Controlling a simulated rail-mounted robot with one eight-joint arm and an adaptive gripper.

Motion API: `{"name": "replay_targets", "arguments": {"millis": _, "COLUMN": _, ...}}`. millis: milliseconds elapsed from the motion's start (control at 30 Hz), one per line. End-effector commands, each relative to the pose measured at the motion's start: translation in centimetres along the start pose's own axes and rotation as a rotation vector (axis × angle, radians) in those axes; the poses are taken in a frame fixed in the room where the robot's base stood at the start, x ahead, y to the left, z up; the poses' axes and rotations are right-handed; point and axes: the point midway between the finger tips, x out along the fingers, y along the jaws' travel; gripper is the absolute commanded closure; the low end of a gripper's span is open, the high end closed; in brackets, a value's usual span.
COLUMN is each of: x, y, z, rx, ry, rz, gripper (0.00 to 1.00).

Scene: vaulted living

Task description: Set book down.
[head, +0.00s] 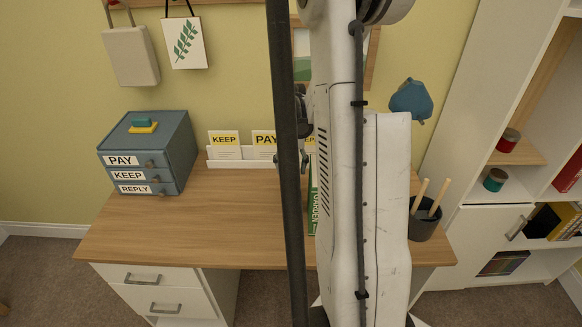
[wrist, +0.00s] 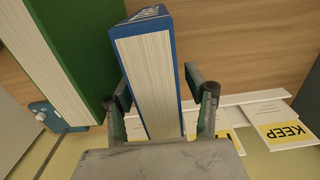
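A blue book (wrist: 146,70) with white pages is between my gripper's fingers in the wrist view. It looks upright, with its lettered spine at the top of the picture. My gripper (wrist: 157,85) has a finger on each side of it; a narrow gap shows on the right, while the left finger lies close to the cover. Whether the book rests on the desk is hidden. A green book (wrist: 72,45) stands to its left; its spine also shows in the head view (head: 313,205).
The wooden desk (head: 190,225) has clear room at left and middle. A blue-grey drawer box (head: 160,150) stands at left. A white card rack (head: 230,162) is at the back. A dark pencil cup (head: 424,222) is at right, beside a white shelf unit (head: 480,245).

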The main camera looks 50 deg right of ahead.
Motion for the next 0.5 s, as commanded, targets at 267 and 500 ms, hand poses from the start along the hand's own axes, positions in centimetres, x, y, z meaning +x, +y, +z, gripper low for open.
{"name": "replay_targets", "arguments": {"millis": 267, "x": -0.4, "y": 0.0, "z": 0.0, "rx": 0.0, "ry": 0.0, "rz": 0.0, "gripper": 0.51}}
{"name": "replay_targets", "arguments": {"millis": 500, "x": -4.1, "y": 0.0, "z": 0.1, "rx": 0.0, "ry": 0.0, "rz": 0.0, "gripper": 0.51}}
